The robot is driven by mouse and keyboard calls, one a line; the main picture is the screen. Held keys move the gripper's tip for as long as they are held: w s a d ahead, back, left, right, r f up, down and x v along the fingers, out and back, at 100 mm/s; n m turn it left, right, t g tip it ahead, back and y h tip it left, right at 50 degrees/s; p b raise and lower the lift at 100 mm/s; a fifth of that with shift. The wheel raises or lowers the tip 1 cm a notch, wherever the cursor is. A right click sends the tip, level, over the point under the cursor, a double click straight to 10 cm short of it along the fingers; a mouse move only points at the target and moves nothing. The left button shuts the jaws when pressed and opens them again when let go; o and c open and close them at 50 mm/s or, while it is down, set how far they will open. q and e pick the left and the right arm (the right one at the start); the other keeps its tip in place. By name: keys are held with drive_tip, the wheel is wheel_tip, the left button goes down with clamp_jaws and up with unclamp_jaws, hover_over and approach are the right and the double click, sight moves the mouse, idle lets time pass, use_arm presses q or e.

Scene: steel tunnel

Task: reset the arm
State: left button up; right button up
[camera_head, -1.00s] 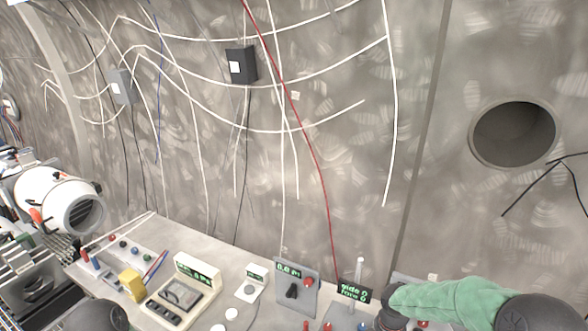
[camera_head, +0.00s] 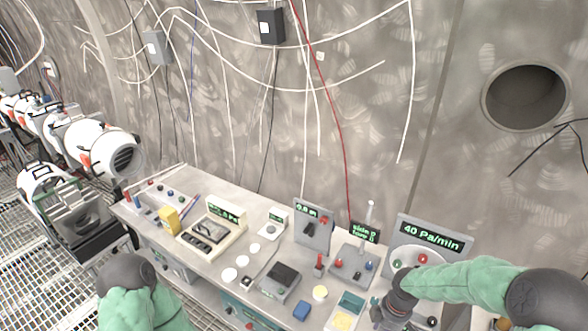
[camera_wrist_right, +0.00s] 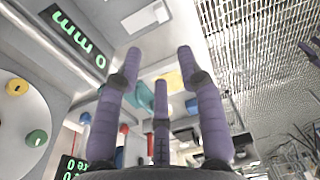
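My right arm (camera_head: 450,284) has a green sleeve and reaches in from the right over the console's right end. Its dark wrist hides part of the panel there, and its fingers are barely seen in the head view. In the right wrist view the right gripper (camera_wrist_right: 160,75) has purple fingers spread apart with nothing held between them. My left arm (camera_head: 140,300) shows as a green sleeve and dark joint at the lower left; its gripper is out of the picture.
A grey console (camera_head: 225,281) carries a display reading 40 Pa/min (camera_head: 434,235), a yellow block (camera_head: 169,220), a blue block (camera_head: 301,311) and several knobs. White cylindrical machines (camera_head: 95,145) stand at left above a grating floor (camera_head: 40,270). A round opening (camera_head: 525,97) is in the wall.

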drive_tip(key=s+a+f+m+y+b, duration=0.1)
drive_tip(key=s+a+f+m+b, duration=0.2)
drive_tip(key=s+a+f+m, duration=0.4)
drive_tip(key=s+a+f+m+y+b, duration=0.2)
drive_tip(key=s+a+f+m, duration=0.6)
drive_tip(key=f, duration=0.7)
drive_tip(key=shift+s+a+b, duration=0.4)
drive_tip(key=shift+s+b, duration=0.2)
drive_tip(key=shift+s, duration=0.1)
